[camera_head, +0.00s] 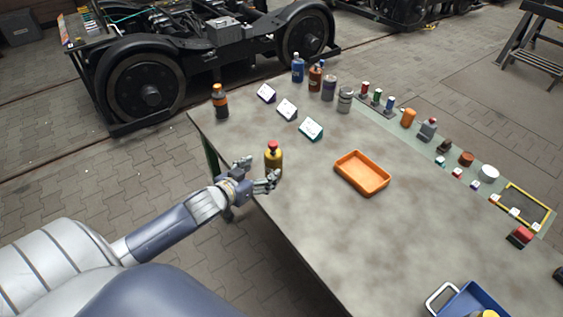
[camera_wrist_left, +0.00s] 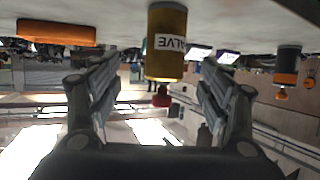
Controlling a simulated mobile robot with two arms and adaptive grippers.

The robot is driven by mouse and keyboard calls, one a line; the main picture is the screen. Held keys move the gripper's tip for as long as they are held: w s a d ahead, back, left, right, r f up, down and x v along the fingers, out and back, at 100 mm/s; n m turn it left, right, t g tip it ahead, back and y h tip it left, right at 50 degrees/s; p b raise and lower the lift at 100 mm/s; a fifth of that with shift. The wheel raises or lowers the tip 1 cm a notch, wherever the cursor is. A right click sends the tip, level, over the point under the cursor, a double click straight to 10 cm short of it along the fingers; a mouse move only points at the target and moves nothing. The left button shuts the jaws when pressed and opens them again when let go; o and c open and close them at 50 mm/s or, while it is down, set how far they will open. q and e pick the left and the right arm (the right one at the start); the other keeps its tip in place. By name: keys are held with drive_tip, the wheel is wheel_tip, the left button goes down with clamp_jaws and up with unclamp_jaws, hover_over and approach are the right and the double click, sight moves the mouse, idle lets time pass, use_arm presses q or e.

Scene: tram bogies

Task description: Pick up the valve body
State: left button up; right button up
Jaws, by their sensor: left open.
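The valve body (camera_head: 273,160) is a yellow cylinder with a red top, standing upright near the table's left edge. In the left wrist view, which is upside down, the valve body (camera_wrist_left: 166,45) shows part of a label ending in "ALVE". My left gripper (camera_head: 259,171) comes in from the left at the table edge, low beside the valve body. Its fingers are spread wide, and in the left wrist view the valve body appears between the open fingers (camera_wrist_left: 160,66). I see no contact, and cannot tell how far it is between them. My right gripper is not in view.
An orange tray (camera_head: 362,173) lies right of the valve body. Small sign cards (camera_head: 287,109) and a dark orange-banded bottle (camera_head: 220,101) stand behind it. Several bottles and small parts line the far edge. A blue bin (camera_head: 468,302) is at the front right.

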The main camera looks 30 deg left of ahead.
sight(269, 164)
use_arm(q)
drive_tip(key=x, duration=0.4)
drive_tip(key=shift+a, duration=0.1)
drive_tip(key=shift+w+a+f+p, duration=0.15)
drive_tip(key=shift+w+p, duration=0.35)
drive_tip(key=shift+w, duration=0.15)
drive_tip(key=shift+p+x, duration=0.35)
drive_tip(key=shift+x, duration=1.6)
drive_tip(key=shift+s+a+f, duration=0.1)
drive_tip(key=shift+f, duration=0.05)
drive_tip(key=shift+c, duration=0.6)
drive_tip(key=c, duration=1.1)
